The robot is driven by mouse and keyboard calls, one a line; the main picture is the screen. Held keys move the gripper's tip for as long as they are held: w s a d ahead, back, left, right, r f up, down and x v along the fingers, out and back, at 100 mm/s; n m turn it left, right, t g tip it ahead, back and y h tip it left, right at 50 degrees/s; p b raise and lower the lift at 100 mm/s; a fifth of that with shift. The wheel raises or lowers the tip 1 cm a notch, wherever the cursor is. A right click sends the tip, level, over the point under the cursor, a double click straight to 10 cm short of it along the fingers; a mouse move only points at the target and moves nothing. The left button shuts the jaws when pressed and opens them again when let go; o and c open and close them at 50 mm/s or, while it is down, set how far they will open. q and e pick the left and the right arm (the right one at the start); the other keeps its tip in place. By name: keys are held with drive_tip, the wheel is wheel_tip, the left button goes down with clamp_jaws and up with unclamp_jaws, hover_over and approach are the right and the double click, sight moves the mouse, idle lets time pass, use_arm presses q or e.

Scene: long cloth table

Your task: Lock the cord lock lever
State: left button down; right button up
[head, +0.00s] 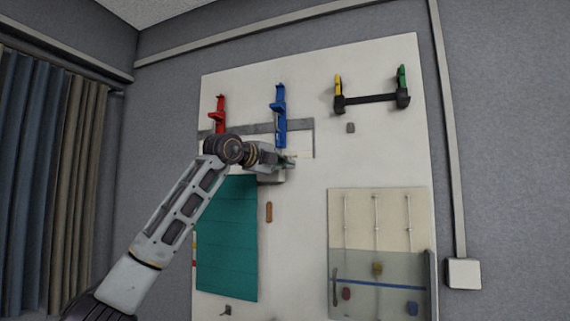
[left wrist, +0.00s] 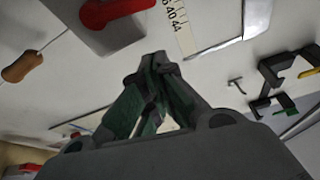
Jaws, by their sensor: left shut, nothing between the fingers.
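The cord lock appears to be a grey box (head: 272,178) on the white wall board, partly hidden behind my left gripper in the head view. In the left wrist view its grey housing (left wrist: 125,34) carries a red lever (left wrist: 108,12) at the top of the picture, cut off by the edge. A cord runs from that side to a wooden pull (left wrist: 22,68), which hangs below the box in the head view (head: 269,212). My left gripper (head: 288,161) is shut and empty, its fingertips (left wrist: 153,62) meeting just below the housing in the wrist picture. Contact cannot be told. My right gripper is out of view.
A teal blind (head: 228,245) hangs below left. Red (head: 219,115) and blue (head: 280,110) brackets stand above, with a black bar (head: 370,101) at upper right. A panel with sliders (head: 378,220) is at lower right. The board between is mostly clear.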

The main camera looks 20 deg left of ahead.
use_arm(q)
drive_tip(key=b+v, duration=0.2)
drive_tip(key=v, duration=0.8)
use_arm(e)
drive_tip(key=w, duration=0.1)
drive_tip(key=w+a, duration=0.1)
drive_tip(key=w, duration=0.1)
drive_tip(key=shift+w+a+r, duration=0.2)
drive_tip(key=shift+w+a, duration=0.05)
